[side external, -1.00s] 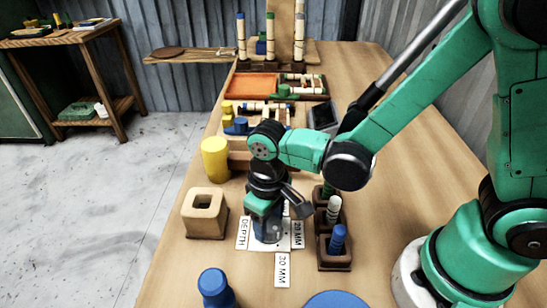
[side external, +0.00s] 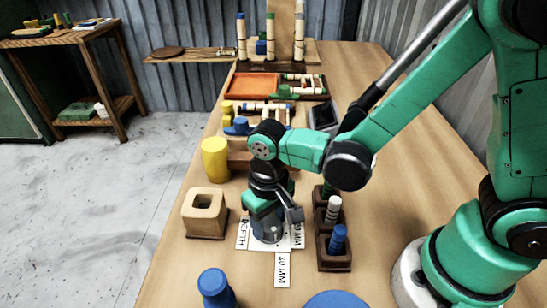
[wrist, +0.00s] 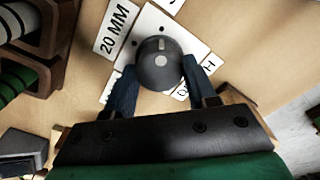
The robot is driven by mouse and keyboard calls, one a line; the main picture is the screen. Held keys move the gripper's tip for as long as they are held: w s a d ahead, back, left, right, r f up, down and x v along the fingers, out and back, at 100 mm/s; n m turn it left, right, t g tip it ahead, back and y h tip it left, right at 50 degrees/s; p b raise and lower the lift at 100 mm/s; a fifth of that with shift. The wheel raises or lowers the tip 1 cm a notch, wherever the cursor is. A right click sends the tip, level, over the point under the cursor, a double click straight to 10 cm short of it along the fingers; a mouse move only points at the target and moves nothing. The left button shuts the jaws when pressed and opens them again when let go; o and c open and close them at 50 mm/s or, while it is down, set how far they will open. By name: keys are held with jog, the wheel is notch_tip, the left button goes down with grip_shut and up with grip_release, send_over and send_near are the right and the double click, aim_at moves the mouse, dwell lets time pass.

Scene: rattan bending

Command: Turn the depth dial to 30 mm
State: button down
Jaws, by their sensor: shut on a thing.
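The depth dial (wrist: 167,68) is a dark grey round knob with a pale centre dot and a light mark toward the picture's top in the wrist view. It sits on a white plate (wrist: 152,25). My gripper (wrist: 158,80) is shut on it, one blue finger on each side. The 20 MM label (wrist: 115,27) is at upper left, another label is cut off at the top, and the DEPTH label (wrist: 197,85) is partly covered. The mark points between the 20 MM and cut-off labels. In the side view, my gripper (side external: 268,232) hides the dial; the 30 MM label (side external: 282,270) lies in front.
A wooden block with a square hole (side external: 204,210) and a yellow cylinder (side external: 215,158) stand left of my gripper. A dark rack (side external: 334,259) with several pegs stands close on the right. A blue peg (side external: 214,289) and a blue disc (side external: 335,301) are in front.

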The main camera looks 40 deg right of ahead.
aim_at(270, 222)
jog(key=shift+c, duration=1.4)
grip_release()
jog(key=shift+r, duration=2.8)
jog(key=d+r+t, duration=0.7)
jog(key=d, duration=0.4)
jog(key=shift+d, duration=0.2)
